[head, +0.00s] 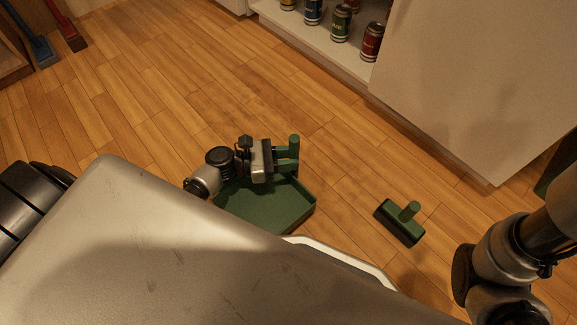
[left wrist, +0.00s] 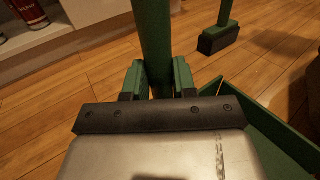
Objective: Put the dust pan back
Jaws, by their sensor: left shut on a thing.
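The green dust pan (head: 265,207) is at the middle of the head view, its open tray low over or on the wooden floor; I cannot tell which. Its upright green handle rises at the tray's far side. My left gripper (head: 286,158) is shut on that handle. In the left wrist view the handle (left wrist: 153,40) stands between the two green-padded fingers (left wrist: 160,80), and part of the tray (left wrist: 270,130) shows at the right. My own body hides part of the tray's near side. My right gripper is not in view; only part of the right arm shows.
A green brush (head: 400,222) with a dark edge stands on the floor to the right of the pan. A white cabinet shelf (head: 318,38) with several cans is at the back. Blue (head: 43,50) and red (head: 72,36) tools are at the far left. Floor between is clear.

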